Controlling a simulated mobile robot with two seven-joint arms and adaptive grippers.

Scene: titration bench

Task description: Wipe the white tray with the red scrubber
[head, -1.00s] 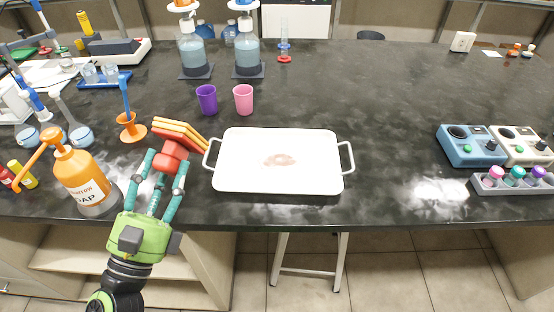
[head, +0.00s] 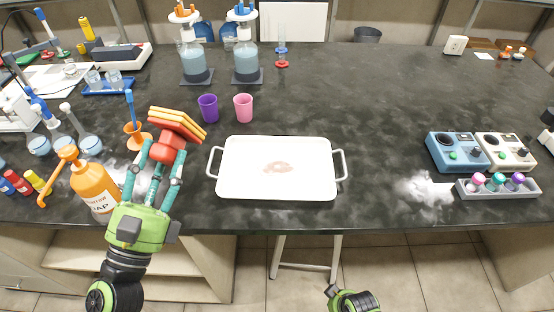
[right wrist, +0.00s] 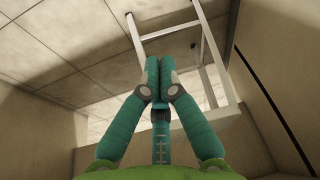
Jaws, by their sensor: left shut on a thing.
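In the head view, only part of my right arm shows at the bottom edge, below the bench.
An orange soap bottle (head: 95,188) stands left of my left gripper. A purple cup (head: 208,108) and a pink cup (head: 243,107) stand behind the tray. Blue and cream devices (head: 457,152) and a vial rack (head: 500,190) are at right. The bench between is clear.

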